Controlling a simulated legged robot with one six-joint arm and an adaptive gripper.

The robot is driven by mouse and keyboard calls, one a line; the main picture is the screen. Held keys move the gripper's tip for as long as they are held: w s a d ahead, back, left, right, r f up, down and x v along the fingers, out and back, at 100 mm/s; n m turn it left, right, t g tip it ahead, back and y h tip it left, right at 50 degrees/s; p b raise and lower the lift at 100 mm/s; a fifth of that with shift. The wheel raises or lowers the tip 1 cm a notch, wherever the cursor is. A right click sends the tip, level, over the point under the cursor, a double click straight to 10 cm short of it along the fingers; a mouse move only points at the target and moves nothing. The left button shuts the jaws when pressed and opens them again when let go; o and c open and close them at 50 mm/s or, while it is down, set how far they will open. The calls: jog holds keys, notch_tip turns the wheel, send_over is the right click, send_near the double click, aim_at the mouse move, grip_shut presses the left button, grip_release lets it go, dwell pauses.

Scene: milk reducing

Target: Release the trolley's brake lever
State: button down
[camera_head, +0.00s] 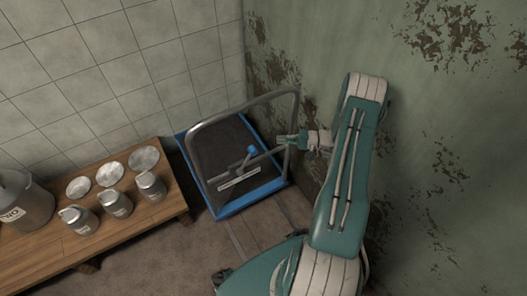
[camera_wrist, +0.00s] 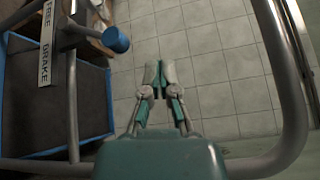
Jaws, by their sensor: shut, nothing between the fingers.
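The trolley (camera_head: 222,213) has a blue-edged dark deck and a grey tubular handle (camera_head: 240,107). Its brake lever ends in a blue knob (camera_head: 251,150), above a pale label strip (camera_head: 239,179) on the handle's crossbar. In the wrist view the blue knob (camera_wrist: 117,40) is at the upper left, beside the strip (camera_wrist: 47,45) reading FREE and BRAKE. I cannot tell for sure which word the lever stands at. My gripper (camera_head: 282,139) is shut and empty near the handle's right side. In the wrist view my gripper (camera_wrist: 157,74) is to the right of the knob, apart from it.
A wooden bench (camera_head: 180,205) at the left holds several metal cans and round lids, with a larger milk can (camera_head: 22,208) at its far left. A tiled wall (camera_head: 110,60) and a peeling green wall (camera_head: 440,120) meet behind the trolley. The handle tube (camera_wrist: 292,90) curves close on my gripper's right.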

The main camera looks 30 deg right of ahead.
aim_at(246, 162)
jog(key=s+d+f+m+t+h, duration=0.1)
jog(key=s+d+f+m+t, duration=0.1)
jog(key=f, duration=0.3)
jog(key=s+d+f+m+t+h, duration=0.2)
jog(key=f+t, duration=0.3)
jog(key=f, duration=0.1)
jog(key=shift+s+d+f, duration=0.2)
jog(key=shift+d+f, duration=0.05)
jog(key=shift+d, duration=0.05)
jog(key=shift+w, duration=0.1)
jog(key=s+a+x, duration=0.1)
jog(key=a+x, duration=0.1)
jog(key=x, duration=1)
jog(key=shift+a+r, duration=0.35)
jog(key=shift+r, duration=0.05)
jog(key=shift+s, duration=0.15)
